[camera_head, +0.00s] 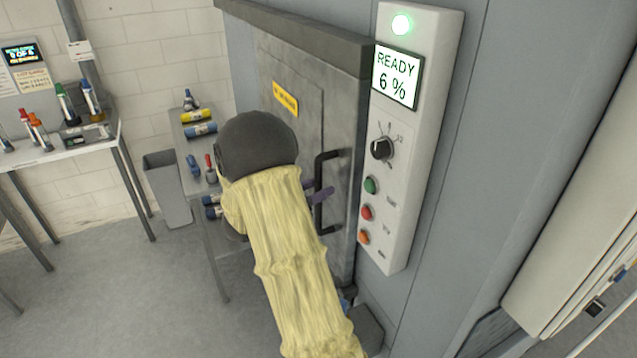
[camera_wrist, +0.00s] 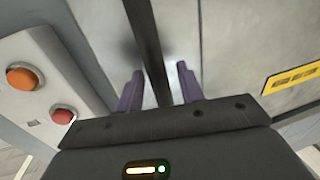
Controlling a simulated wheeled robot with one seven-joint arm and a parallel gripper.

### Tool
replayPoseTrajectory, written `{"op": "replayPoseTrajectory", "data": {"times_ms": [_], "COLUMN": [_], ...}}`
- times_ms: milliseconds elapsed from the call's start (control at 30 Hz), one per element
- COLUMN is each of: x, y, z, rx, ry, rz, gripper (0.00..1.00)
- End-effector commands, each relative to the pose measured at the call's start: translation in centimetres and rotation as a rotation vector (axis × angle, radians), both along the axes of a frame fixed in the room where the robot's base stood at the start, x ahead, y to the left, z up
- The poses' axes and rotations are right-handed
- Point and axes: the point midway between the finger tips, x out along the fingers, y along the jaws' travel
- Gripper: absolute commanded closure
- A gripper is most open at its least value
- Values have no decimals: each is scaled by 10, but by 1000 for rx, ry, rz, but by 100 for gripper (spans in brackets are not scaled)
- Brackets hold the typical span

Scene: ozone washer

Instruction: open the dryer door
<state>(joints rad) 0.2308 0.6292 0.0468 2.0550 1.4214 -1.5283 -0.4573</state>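The dryer door (camera_head: 292,78) is a grey metal panel with a yellow label; it looks closed. Its black bar handle (camera_head: 319,197) is on the right side of the door. My gripper (camera_head: 318,192) is at the handle, partly hidden behind my yellow-sleeved arm. In the wrist view my gripper's purple fingers (camera_wrist: 158,90) are spread, with the black handle (camera_wrist: 148,45) passing between them. Gaps show on both sides of the bar, so the fingers do not appear to press on it. The yellow label (camera_wrist: 292,78) shows at the right of the wrist view.
A white control panel (camera_head: 410,130) with a "READY 6 %" screen, a knob and buttons stands close right of the door. A small table (camera_head: 225,236) with bottles and a grey bin (camera_head: 168,190) stand to the left. Floor at lower left is clear.

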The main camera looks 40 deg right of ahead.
Motion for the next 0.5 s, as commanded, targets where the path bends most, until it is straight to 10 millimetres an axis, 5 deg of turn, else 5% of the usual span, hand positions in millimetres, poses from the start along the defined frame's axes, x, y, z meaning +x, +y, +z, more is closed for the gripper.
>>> {"op": "replayPoseTrajectory", "data": {"times_ms": [300,500], "x": [0,0], "y": [-3,-3], "z": [0,0], "rx": [0,0], "ry": [0,-1], "rz": [1,1], "gripper": [62,100]}}
